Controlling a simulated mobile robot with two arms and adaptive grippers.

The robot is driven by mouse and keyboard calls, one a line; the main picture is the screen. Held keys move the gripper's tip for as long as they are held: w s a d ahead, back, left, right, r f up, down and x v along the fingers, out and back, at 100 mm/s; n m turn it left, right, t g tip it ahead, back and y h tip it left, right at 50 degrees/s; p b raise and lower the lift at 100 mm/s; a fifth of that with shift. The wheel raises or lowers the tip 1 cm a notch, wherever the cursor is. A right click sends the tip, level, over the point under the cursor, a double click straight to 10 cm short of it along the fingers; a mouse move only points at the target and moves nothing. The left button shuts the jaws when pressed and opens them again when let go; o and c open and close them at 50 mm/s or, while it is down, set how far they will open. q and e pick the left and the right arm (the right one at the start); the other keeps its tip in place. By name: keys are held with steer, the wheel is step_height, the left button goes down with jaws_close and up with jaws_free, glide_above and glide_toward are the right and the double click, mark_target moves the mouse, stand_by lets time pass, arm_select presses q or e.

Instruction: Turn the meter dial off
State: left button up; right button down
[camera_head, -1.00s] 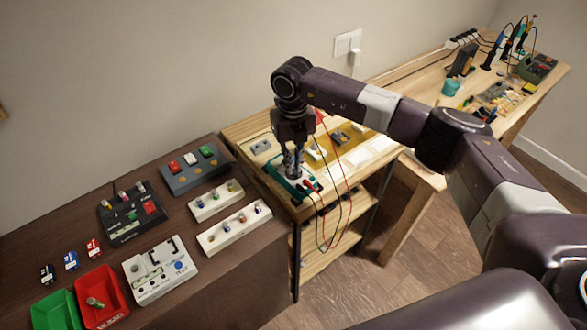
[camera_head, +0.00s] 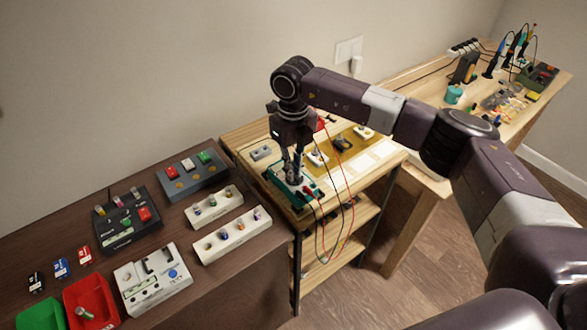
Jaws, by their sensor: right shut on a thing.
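The meter (camera_head: 278,181) is a dark green device lying near the front left corner of the wooden shelf cart. Red and black leads run from it. My right gripper (camera_head: 294,180) points down over the meter, with its fingertips at the meter's top face. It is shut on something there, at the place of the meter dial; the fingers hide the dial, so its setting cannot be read. My left gripper is not in view.
The wooden cart top (camera_head: 237,136) also holds small boxes and pedal-like parts behind the meter. A dark table at left bears a white box (camera_head: 152,279), a red tray (camera_head: 90,303) and several small devices. A workbench with tools (camera_head: 545,75) stands at back right.

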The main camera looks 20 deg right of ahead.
steer(key=c, duration=2)
jaws_free()
steer(key=shift+c, duration=0.2)
steer(key=shift+r, duration=0.1)
step_height(320, 180, up, 12)
